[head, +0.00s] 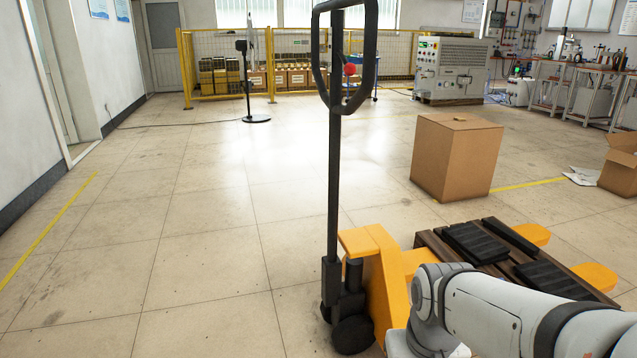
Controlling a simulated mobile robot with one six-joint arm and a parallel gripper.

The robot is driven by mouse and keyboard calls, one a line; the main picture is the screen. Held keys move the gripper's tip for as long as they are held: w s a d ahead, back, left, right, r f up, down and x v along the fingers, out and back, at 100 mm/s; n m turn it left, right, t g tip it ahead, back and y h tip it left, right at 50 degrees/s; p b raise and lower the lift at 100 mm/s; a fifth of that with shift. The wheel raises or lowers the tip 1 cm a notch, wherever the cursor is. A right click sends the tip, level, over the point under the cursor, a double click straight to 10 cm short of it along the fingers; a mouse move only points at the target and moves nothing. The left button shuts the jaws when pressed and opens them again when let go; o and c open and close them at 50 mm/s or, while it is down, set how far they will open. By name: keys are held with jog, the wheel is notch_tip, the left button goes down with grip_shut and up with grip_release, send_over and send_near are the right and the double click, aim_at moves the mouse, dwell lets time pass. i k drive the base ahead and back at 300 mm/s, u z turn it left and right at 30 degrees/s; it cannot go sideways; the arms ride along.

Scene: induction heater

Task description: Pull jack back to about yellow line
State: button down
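A yellow pallet jack (376,280) stands on the floor just ahead, right of the picture's middle. Its black handle (335,150) is upright, with a loop grip and a red knob at the top. Its yellow forks (595,276) run to the right under a dark brown wooden pallet (430,240) that bears black slabs. A yellow floor line (48,232) runs along the left, and another (528,184) shows at the right, beside the cardboard box. My white arm shows at the lower right, in front of the jack and pallet. My gripper does not show.
A closed cardboard box (455,160) stands behind the pallet, and an open one (621,165) is at the right edge. A yellow fence (230,62), a grey machine (452,68) and a black stand (256,118) are farther back. The tiled floor left of the jack is clear.

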aim_at(353, 332)
jog(key=z, duration=0.05)
jog(key=i, duration=1)
jog(key=u, duration=0.05)
